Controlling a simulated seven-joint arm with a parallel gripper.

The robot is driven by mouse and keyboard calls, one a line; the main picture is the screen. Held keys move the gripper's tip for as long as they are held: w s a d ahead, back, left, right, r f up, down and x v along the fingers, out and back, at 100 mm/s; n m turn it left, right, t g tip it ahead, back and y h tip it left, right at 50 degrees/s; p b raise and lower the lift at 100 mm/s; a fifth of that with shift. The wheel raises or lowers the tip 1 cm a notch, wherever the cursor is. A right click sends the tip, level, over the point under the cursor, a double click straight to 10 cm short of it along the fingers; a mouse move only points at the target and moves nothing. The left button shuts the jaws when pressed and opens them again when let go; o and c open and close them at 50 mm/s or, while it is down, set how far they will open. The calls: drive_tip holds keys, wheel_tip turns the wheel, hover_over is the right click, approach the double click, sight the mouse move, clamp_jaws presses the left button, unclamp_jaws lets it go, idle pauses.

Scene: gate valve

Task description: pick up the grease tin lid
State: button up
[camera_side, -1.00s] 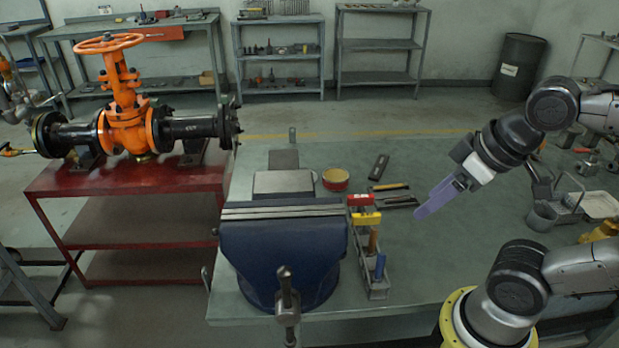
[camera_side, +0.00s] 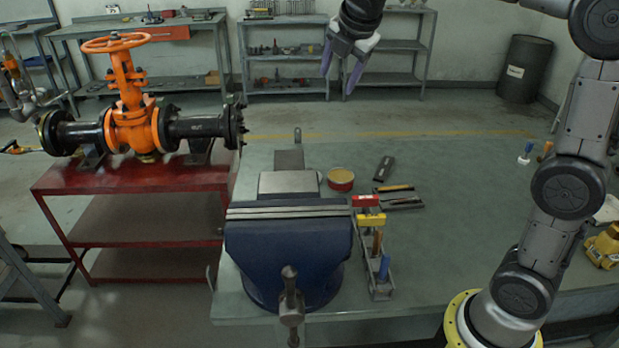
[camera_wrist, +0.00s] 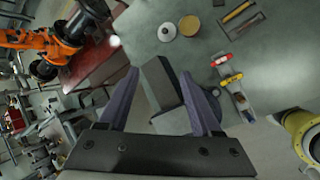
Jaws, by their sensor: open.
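A pale round disc with a small knob (camera_wrist: 167,32), which looks like the grease tin lid, lies flat on the bench in the wrist view. It is just left of the open tin (camera_wrist: 190,26). In the side view the red tin with a tan top (camera_side: 340,180) stands right of the vise; I cannot make out the disc clearly there. My gripper (camera_side: 339,75) is high above the bench, its purple fingers apart, empty and pointing down. In the wrist view my gripper (camera_wrist: 159,76) has the vise's dark grey part between and below its fingers, with the disc beyond the fingertips.
The blue vise (camera_side: 288,255) stands at the bench's front left. A tool caddy (camera_side: 378,265) with coloured handles is at its right. A dark block (camera_side: 384,168) and a tool tray (camera_side: 403,203) lie right of the tin. The bench's right middle (camera_side: 470,200) is clear.

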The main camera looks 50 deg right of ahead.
drive_tip(key=w+d+f+n+g, duration=0.1)
drive_tip(key=w+d+f+n, duration=0.2)
drive_tip(key=w+f, duration=0.5)
drive_tip(key=w+d+f+g, duration=0.1)
drive_tip(key=w+d+f, duration=0.1)
drive_tip(key=f, duration=0.5)
drive_tip(key=w+d+f+g, duration=0.1)
drive_tip(key=w+f, duration=0.3)
drive_tip(key=f, duration=0.4)
drive_tip(key=w+d+f+g, duration=0.1)
drive_tip(key=w+d+f, duration=0.2)
drive_tip(key=f, duration=0.4)
drive_tip(key=shift+w+d+f+h, duration=0.15)
drive_tip(key=shift+d+f+h, duration=0.15)
drive_tip(key=shift+d+h, duration=0.15)
drive_tip(key=shift+a+x, duration=0.1)
drive_tip(key=shift+x, duration=1.45)
drive_tip(key=shift+a+x, duration=0.15)
drive_tip(key=shift+x, duration=1.45)
drive_tip(key=shift+f, duration=0.1)
drive_tip(key=shift+c, duration=0.3)
clamp_jaws()
